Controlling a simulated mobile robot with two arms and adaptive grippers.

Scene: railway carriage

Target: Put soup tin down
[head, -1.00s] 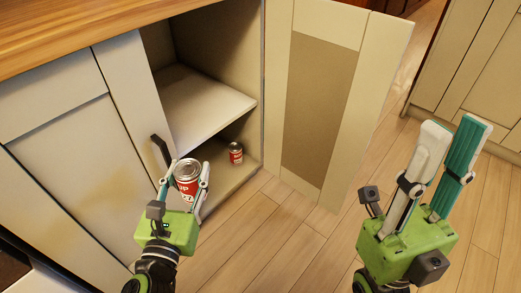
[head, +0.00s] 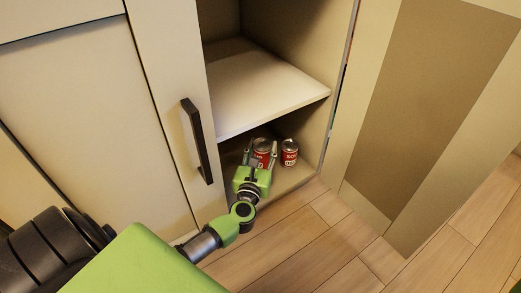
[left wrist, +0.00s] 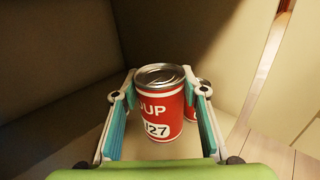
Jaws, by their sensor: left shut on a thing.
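The red and white soup tin (head: 263,146) with a silver lid is inside the lower space of the cupboard (head: 229,158). My left gripper (head: 261,153) is shut on it, with one finger on each side. In the left wrist view the held tin (left wrist: 161,108) stands upright between the fingers, its label reading "UP" and "27". Its base is close to the cupboard floor; whether it touches cannot be told. My right gripper is not in view.
A second red tin (head: 290,152) stands just right of the held one, and partly shows behind it in the wrist view. A bare shelf (head: 262,92) is above. The open door (head: 420,110) is at the right, a dark handle (head: 197,140) at the left.

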